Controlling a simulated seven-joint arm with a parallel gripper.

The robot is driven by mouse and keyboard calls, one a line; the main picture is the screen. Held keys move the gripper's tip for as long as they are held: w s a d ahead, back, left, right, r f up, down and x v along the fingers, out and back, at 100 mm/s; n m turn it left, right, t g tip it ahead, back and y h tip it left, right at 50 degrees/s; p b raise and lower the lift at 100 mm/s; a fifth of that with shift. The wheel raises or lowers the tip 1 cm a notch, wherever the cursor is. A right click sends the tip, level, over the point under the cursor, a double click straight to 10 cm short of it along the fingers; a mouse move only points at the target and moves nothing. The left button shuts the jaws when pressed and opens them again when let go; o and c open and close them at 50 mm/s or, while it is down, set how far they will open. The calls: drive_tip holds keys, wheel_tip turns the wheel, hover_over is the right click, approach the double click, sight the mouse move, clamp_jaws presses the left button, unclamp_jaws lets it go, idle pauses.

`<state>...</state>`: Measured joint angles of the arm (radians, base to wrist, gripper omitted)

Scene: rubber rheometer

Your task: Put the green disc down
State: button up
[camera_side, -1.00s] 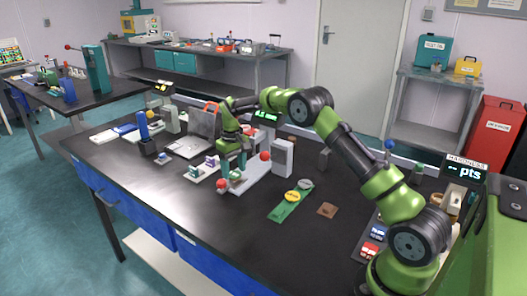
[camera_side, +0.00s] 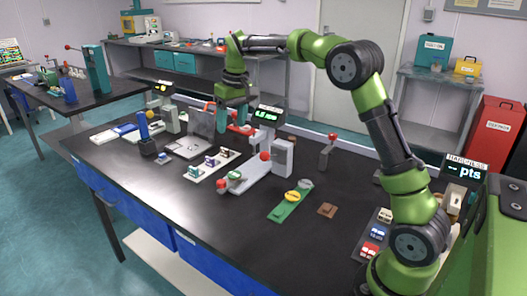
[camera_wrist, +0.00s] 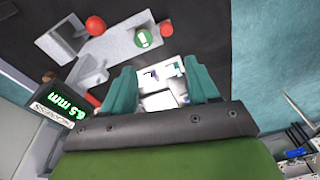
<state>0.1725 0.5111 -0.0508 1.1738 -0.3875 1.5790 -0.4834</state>
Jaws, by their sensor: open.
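The green disc (camera_side: 235,174) rests on the grey fixture (camera_side: 258,178) in the middle of the bench. In the wrist view the green disc (camera_wrist: 142,39) lies on the fixture's light plate, with a white mark on its top. My gripper (camera_side: 232,118) is raised well above the bench, behind the fixture, apart from the disc. In the wrist view my gripper (camera_wrist: 163,82) has its two teal fingers spread, with nothing between them. The disc lies beyond the fingertips there.
A red ball knob (camera_side: 265,156) stands on the fixture beside an upright grey block (camera_side: 283,157). A white tray with small blocks (camera_side: 211,165) lies to the left. A green strip (camera_side: 290,205) carries a yellow disc (camera_side: 292,196) and a pale disc. A display (camera_side: 266,115) stands behind.

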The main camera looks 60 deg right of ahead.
drive_tip(key=s+a+r+t, duration=0.2)
drive_tip(key=s+a+r, duration=0.2)
drive_tip(key=s+r, duration=0.15)
drive_tip(key=s+a+f+t, duration=0.1)
drive_tip(key=s+a, duration=0.2)
drive_tip(key=s, duration=0.4)
drive_tip(key=s+a+f+m+t+y, duration=0.1)
drive_tip(key=s+a+f, duration=0.1)
drive_tip(key=s, duration=0.5)
drive_tip(key=s+a+f+t, duration=0.1)
drive_tip(key=s+a, duration=0.2)
drive_tip(key=s, duration=0.4)
drive_tip(key=shift+s+a+f+m+t+y, duration=0.2)
drive_tip(key=shift+a+f+m+t+y, duration=0.1)
drive_tip(key=shift+a+f+y, duration=0.1)
